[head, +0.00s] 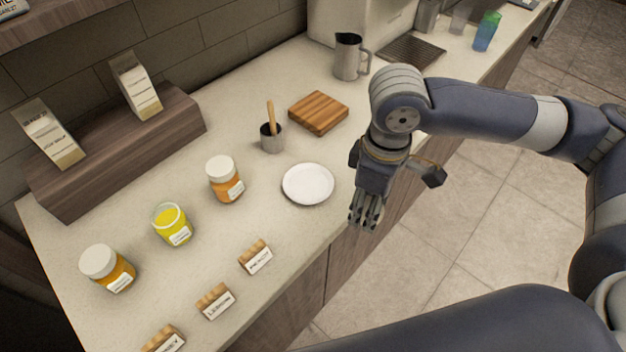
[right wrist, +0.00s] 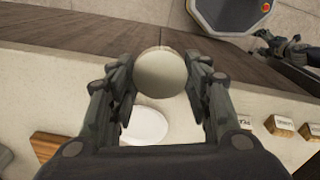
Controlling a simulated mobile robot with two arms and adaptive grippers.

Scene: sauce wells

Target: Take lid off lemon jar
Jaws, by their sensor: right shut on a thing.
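The lemon jar (head: 172,226) stands on the counter between two lidded jars. Its top is open and shows bright yellow contents. My right gripper (head: 366,215) is over the counter's front edge, to the right of the white plate and well away from the jar. In the right wrist view it is shut on a round pale lid (right wrist: 160,76), held between its fingers. The lid is not clearly visible in the head view. My left gripper (right wrist: 283,48) appears small and dark at the right of the right wrist view; its fingers are unclear.
Orange jars with white lids stand at left (head: 107,268) and right (head: 224,179). An empty white plate (head: 308,184), utensil cup (head: 272,138) and wooden board (head: 318,112) are on the counter. Label blocks (head: 215,301) line the front. Bare counter lies between jars and blocks.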

